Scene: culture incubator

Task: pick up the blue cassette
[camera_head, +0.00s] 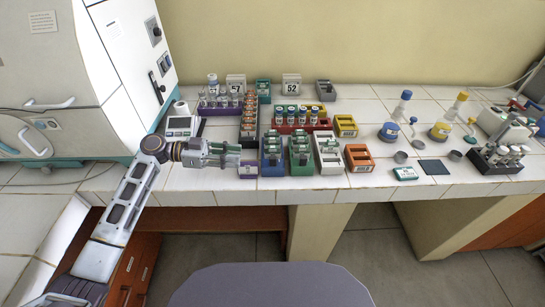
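A blue cassette (272,170) stands near the front edge of the tiled bench, with grey-green pieces in it. A green cassette of the same shape (301,170) stands close on its right. My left gripper (238,154) points right, just left of the blue cassette and apart from it. Its two fingers look spread, with nothing seen between them. My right gripper is not in view.
White (329,163) and orange (358,158) cassettes stand right of the green one. Tube racks (223,111) crowd behind. A small scale (183,126) and a large white incubator (75,75) are at the left. Flasks (389,131) and a dark flat pad (434,167) lie further right.

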